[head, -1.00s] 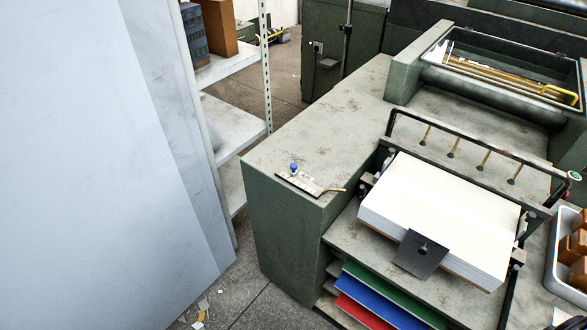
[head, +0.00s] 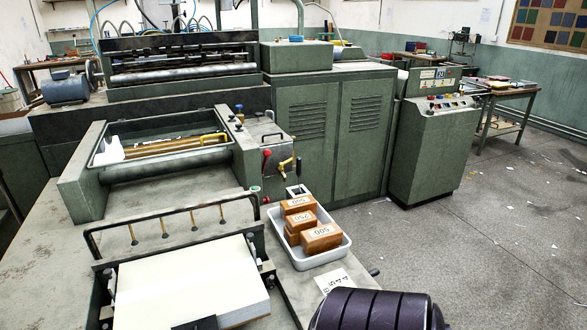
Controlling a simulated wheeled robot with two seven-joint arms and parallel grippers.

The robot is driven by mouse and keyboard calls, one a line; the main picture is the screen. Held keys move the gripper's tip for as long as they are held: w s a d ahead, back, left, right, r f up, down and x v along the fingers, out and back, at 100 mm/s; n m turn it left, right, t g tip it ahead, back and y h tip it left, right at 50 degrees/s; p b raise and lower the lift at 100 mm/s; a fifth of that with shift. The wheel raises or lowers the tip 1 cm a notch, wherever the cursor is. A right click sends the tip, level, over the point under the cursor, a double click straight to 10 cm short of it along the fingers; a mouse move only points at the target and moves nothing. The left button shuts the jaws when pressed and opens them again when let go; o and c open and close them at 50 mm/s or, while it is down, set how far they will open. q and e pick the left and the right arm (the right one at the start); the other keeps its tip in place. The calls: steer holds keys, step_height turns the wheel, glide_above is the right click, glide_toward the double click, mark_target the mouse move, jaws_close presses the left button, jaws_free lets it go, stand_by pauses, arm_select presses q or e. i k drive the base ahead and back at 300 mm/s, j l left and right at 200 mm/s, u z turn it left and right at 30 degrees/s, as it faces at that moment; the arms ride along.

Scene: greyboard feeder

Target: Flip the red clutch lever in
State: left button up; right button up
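The red clutch lever shows as a small red knob (head: 267,154) on the side of the green feeder machine, right of the middle trough. A yellow-handled lever (head: 287,162) stands just to its right. The red knob's shaft is too small to make out clearly, and I cannot tell its exact position. Neither of my grippers is in view.
A white tray (head: 346,246) with several numbered orange-brown blocks sits below the levers. A stack of pale board (head: 190,280) lies on the feeder at the front. A control console (head: 432,150) stands right; the floor (head: 500,240) there is largely open.

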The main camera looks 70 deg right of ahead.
mark_target(267, 153)
steer(key=l+z, duration=0.3)
steer(key=z, duration=0.2)
steer(key=l+z, duration=0.65)
steer(key=z, duration=0.3)
steer(key=i+l, duration=0.1)
steer(key=l, duration=0.25)
steer(key=i+l, duration=0.15)
steer(key=l, duration=0.25)
